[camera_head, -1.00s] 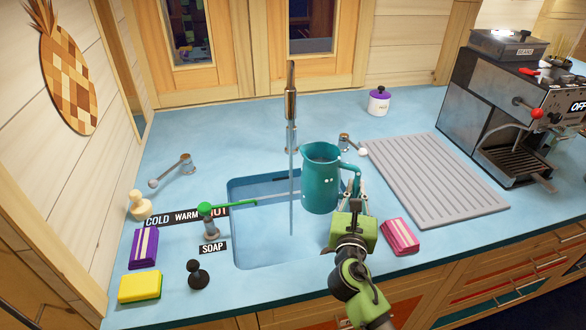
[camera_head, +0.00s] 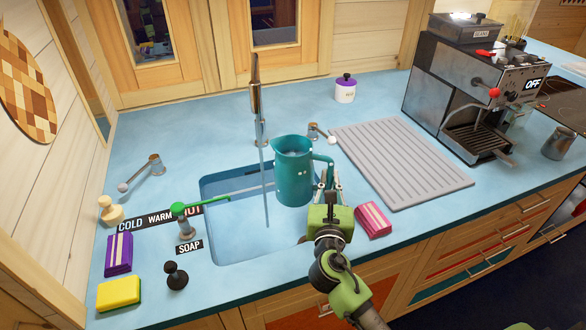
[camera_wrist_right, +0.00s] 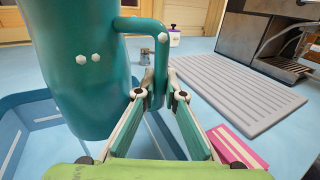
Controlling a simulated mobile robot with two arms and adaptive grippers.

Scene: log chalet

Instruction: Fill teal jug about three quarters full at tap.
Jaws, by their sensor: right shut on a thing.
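The teal jug (camera_head: 293,175) is upright over the right part of the sink (camera_head: 232,245). My right gripper (camera_head: 328,182) is shut on its handle, which also shows between the fingers in the right wrist view (camera_wrist_right: 158,70). The metal tap (camera_head: 256,100) stands behind the sink. A thin water stream (camera_head: 265,185) falls from it just left of the jug, apart from the jug's wall in the picture. My left gripper is not in view.
A green-knobbed lever (camera_head: 178,208) stands by the COLD, WARM, HOT strip. A purple-white block (camera_head: 119,254), yellow sponge (camera_head: 118,293) and black stopper (camera_head: 175,275) are left of the sink. A pink block (camera_head: 373,220) lies right, before the grey drainboard (camera_head: 400,160). A coffee machine (camera_head: 470,100) stands beyond.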

